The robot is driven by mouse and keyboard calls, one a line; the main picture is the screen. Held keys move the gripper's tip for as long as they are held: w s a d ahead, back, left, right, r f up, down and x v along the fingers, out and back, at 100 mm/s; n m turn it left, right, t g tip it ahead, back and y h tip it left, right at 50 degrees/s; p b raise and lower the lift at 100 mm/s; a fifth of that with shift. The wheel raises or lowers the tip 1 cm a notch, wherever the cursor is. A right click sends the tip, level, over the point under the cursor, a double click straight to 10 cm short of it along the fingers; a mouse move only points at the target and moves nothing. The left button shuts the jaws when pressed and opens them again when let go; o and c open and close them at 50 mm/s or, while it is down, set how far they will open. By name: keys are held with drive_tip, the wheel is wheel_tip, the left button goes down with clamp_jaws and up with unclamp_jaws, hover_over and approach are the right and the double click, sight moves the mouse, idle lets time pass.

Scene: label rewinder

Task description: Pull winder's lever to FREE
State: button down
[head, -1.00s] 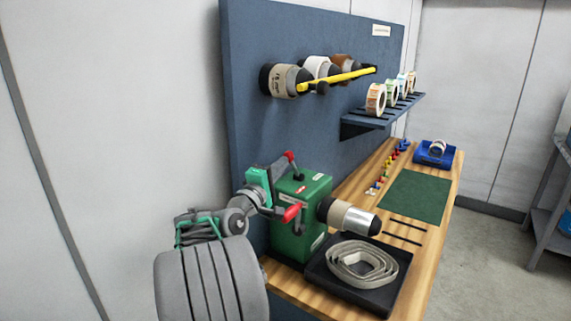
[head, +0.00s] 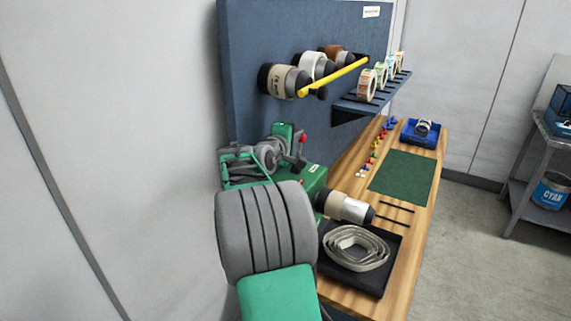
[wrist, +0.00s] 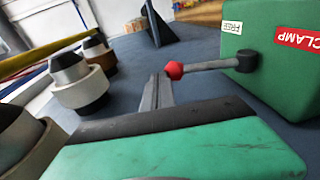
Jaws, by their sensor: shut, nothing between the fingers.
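The winder is a green box (head: 316,180), largely hidden behind my arm in the head view. In the wrist view its green body (wrist: 243,42) carries a white FREE label (wrist: 231,27) and a red CLAMP label (wrist: 297,39). A grey lever (wrist: 212,65) with a red ball knob (wrist: 174,70) sticks out to the left from the body, below the FREE label. My gripper (wrist: 158,80) is shut and empty, its tips just left of the knob; I cannot tell whether they touch it. A red knob (head: 303,138) also shows beside my gripper in the head view.
Rolls (head: 284,80) and a yellow bar (head: 335,76) are on the blue panel (head: 250,40) behind. A green mat (head: 402,177) lies clear on the bench.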

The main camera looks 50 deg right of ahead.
drive_tip(key=x, duration=0.3)
drive_tip(key=shift+s+d+b, duration=0.25)
drive_tip(key=shift+d+b, duration=0.1)
drive_tip(key=shift+d, duration=0.1)
drive_tip(key=shift+w+d+f, duration=0.15)
drive_tip(key=shift+w+d, duration=0.05)
drive_tip(key=shift+d, duration=0.45)
drive_tip(key=b+v, duration=0.3)
drive_tip(key=v, duration=0.4)
drive_tip(key=shift+a, duration=0.35)
drive_tip(key=shift+s, duration=0.1)
